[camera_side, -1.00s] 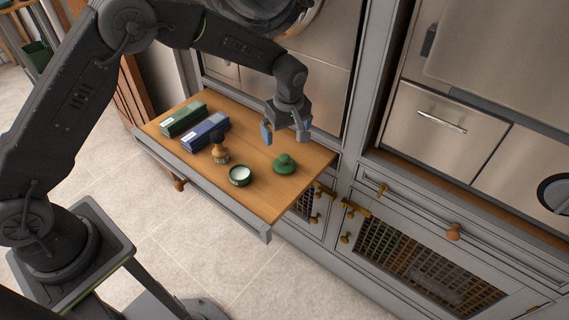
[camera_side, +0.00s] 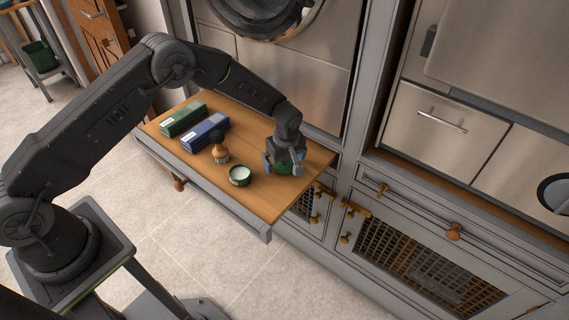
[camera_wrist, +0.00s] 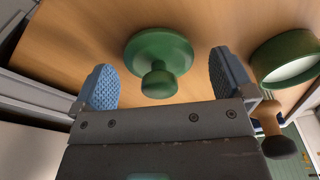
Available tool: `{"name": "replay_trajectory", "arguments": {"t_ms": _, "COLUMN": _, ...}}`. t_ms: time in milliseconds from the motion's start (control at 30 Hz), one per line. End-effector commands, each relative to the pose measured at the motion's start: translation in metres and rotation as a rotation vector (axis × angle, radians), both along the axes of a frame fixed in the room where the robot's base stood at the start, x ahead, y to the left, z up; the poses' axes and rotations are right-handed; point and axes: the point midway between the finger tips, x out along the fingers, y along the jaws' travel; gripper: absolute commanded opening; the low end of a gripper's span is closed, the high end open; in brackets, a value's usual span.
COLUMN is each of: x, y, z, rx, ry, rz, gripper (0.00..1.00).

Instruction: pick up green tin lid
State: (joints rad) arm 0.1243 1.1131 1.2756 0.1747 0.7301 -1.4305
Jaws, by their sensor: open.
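The green tin lid (camera_wrist: 160,55) lies on the wooden bench top, its round knob toward my wrist camera. In the side view the lid (camera_side: 283,168) is mostly hidden behind my gripper. My gripper (camera_side: 284,170) is low over the lid, with its fingers to either side. In the wrist view my gripper (camera_wrist: 162,82) is open. Its blue pads stand apart from the lid, with the knob between them. The open green tin (camera_side: 240,175), with pale contents, stands just left of my gripper; it also shows at the right of the wrist view (camera_wrist: 288,60).
A brush with a wooden handle (camera_side: 220,152) stands left of the tin. A blue box (camera_side: 205,134) and a green box (camera_side: 184,119) lie farther left on the bench top (camera_side: 270,205). Grey cabinets (camera_side: 350,205) stand right of it.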

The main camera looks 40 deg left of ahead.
Motion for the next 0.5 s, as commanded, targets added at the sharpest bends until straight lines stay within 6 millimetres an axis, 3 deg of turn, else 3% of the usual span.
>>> {"name": "replay_trajectory", "arguments": {"t_ms": 300, "x": 0.0009, "y": 0.0009, "z": -0.0063, "rx": -0.001, "ry": -0.003, "rz": 0.001, "gripper": 1.0}}
{"name": "replay_trajectory", "arguments": {"t_ms": 500, "x": 0.0007, "y": 0.0007, "z": -0.0061, "rx": -0.001, "ry": -0.002, "rz": 0.0, "gripper": 0.81}}
